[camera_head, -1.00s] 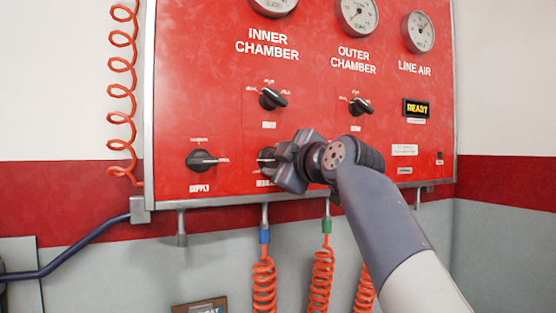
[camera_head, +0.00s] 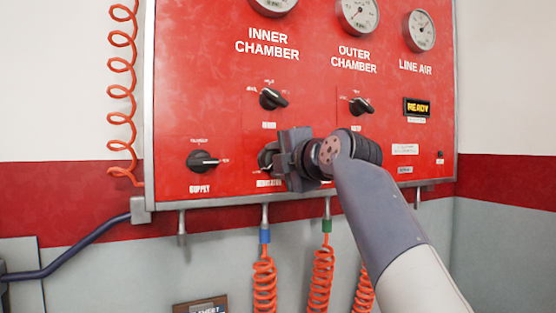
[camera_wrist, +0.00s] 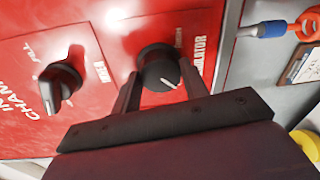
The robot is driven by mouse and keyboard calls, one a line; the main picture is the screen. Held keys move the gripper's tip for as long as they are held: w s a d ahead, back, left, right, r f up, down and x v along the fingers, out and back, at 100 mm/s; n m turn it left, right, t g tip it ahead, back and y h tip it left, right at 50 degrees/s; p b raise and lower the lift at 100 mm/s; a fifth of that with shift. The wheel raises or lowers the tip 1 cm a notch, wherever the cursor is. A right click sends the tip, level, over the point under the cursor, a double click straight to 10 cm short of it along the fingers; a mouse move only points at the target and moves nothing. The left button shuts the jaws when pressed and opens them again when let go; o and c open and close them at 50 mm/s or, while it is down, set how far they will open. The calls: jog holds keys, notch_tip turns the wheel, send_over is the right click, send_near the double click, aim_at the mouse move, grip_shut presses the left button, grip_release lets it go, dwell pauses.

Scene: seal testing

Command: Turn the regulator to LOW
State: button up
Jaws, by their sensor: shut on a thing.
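The regulator knob (camera_wrist: 160,72) is a round black knob with a white pointer line, on the lower part of the red panel (camera_head: 210,90). My gripper (camera_wrist: 165,92) has one finger on each side of it and is shut on it. In the head view the regulator knob (camera_head: 265,158) shows only at its left edge. My gripper (camera_head: 276,160) hides the rest there, and part of the label below. The LOW mark cannot be read in either view.
The supply knob (camera_head: 202,160) sits left of the regulator. Two more black knobs (camera_head: 272,98) (camera_head: 361,106) are above, under pressure gauges (camera_head: 421,32). A lit READY display (camera_head: 416,108) is at right. Orange coiled hoses (camera_head: 264,285) hang below the panel.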

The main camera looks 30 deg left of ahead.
jog(key=shift+f, duration=0.15)
dwell(0.3)
jog(key=o, duration=1)
jog(key=shift+b+v, duration=2.3)
jog(key=shift+v, duration=3.1)
